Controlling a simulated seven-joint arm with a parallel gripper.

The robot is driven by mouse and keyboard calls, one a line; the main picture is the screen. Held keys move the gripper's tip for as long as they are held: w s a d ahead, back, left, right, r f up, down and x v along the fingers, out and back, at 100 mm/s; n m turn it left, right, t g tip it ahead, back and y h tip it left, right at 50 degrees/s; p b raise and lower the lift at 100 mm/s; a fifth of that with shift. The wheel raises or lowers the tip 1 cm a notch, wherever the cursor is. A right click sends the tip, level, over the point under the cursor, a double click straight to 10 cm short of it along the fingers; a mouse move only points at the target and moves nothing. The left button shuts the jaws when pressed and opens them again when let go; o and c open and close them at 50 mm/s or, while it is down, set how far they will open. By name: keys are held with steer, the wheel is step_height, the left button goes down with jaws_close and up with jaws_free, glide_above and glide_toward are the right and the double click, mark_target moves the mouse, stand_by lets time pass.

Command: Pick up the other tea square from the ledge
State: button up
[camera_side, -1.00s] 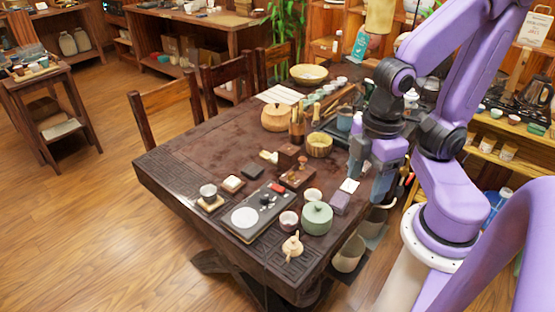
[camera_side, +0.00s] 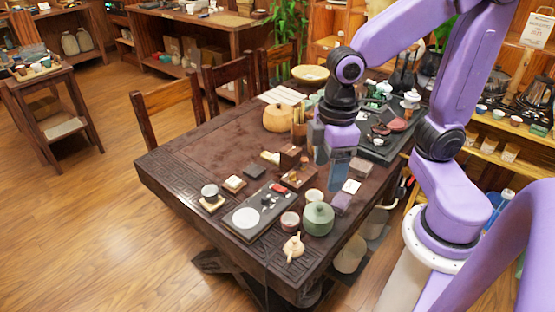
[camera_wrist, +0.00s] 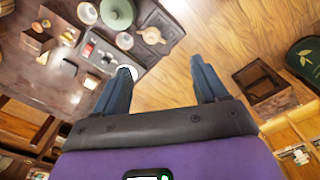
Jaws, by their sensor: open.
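A small stepped wooden stand (camera_side: 290,157) is on the table in the side view, with a low ledge (camera_side: 299,182) at its front. Small brown and pale pieces lie on it, too small to tell apart as tea squares. The stand (camera_wrist: 36,42) also shows at the upper left of the wrist view, with a pale piece (camera_wrist: 68,37) on its ledge. My gripper (camera_side: 329,184) is open, above the table just right of the stand. In the wrist view my gripper (camera_wrist: 160,84) has nothing between its fingers; the stand lies off to their left.
A dark tray (camera_side: 244,224) with a white disc lies left of the pot. A round wooden pot (camera_side: 277,118) stands behind. The table's left part is clear.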

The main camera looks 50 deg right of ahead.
steer(key=w+m, duration=0.3)
steer(key=w, duration=0.8)
steer(key=w+d+f+m, duration=0.2)
steer(key=w+d+f, duration=0.1)
steer(key=w+d, duration=0.4)
steer(key=w+d+f+m, duration=0.3)
steer(key=w+d, duration=0.3)
steer(key=w, duration=0.4)
steer(key=w+d+f+m, duration=0.1)
steer(key=w+d+f, duration=0.1)
steer(key=d, duration=0.4)
steer(key=w+d+f+m, duration=0.1)
steer(key=w+d+f, duration=0.1)
steer(key=d, duration=0.4)
step_height(320, 180, down, 12)
steer(key=shift+w+a+r, duration=0.1)
steer(key=shift+w, duration=0.05)
steer(key=shift+s+a+f, duration=0.1)
steer(key=shift+a+f, duration=0.05)
steer(key=shift+f, duration=1.3)
steer(key=shift+s+a+f, duration=0.1)
steer(key=shift+a+f, duration=0.05)
steer(key=shift+f, duration=1.25)
steer(key=shift+c, duration=0.3)
steer(key=c, duration=1.1)
